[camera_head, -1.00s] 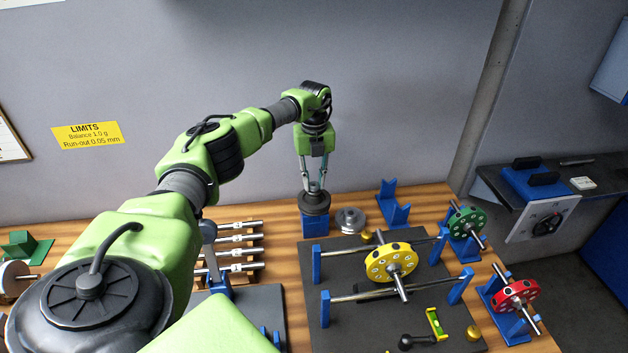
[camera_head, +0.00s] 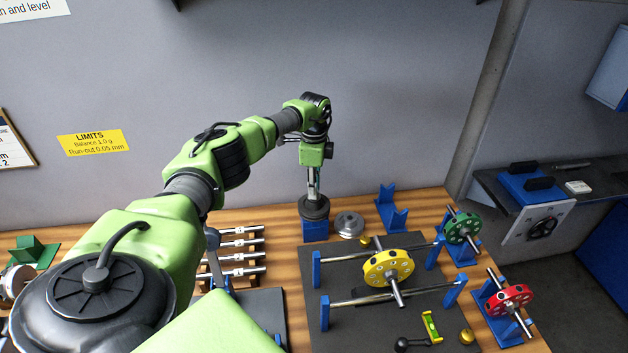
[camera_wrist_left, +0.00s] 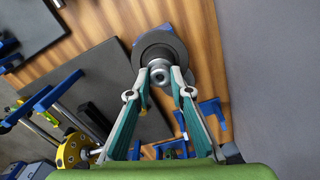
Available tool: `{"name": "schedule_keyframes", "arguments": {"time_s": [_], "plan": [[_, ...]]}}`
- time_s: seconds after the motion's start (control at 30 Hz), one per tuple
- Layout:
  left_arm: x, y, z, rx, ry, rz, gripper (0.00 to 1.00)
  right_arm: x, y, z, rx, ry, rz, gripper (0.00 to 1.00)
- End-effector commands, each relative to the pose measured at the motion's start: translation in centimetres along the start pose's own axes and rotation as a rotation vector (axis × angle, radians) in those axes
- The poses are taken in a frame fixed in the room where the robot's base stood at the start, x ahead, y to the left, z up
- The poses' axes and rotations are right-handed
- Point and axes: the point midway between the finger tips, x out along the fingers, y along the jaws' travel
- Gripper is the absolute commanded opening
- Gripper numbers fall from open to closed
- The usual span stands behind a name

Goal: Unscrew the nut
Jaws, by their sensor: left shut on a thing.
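My left gripper (camera_head: 313,192) points straight down over a dark round disc (camera_head: 314,207) on a blue stand (camera_head: 316,231) at the back of the bench. In the left wrist view the gripper (camera_wrist_left: 160,74) has its fingertips on either side of a small grey metal nut (camera_wrist_left: 159,77) at the disc's centre, shut on it. The dark disc's rim (camera_wrist_left: 160,38) shows around the fingertips. The nut is hidden by the fingers in the head view, and its thread cannot be made out. My right gripper is not in view.
A silver disc (camera_head: 349,224) lies just right of the stand, with an empty blue cradle (camera_head: 391,209) beyond. A yellow rotor (camera_head: 388,268) rests on rails in front. Green (camera_head: 462,228) and red (camera_head: 508,300) rotors stand right. Several shafts (camera_head: 238,257) lie to the left.

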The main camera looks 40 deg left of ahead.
Motion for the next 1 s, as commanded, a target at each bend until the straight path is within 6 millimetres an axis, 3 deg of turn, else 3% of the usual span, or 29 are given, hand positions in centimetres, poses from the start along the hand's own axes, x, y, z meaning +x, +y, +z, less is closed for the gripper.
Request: {"name": "schedule_keyframes", "arguments": {"time_s": [0.33,1.0], "plan": [[0.02,0.03,0.05,-0.379,-0.002,0.000,0.00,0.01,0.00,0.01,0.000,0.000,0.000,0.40],[-0.15,0.01,0.01,-0.510,-0.002,-0.001,0.00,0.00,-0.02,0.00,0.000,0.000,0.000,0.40]]}}
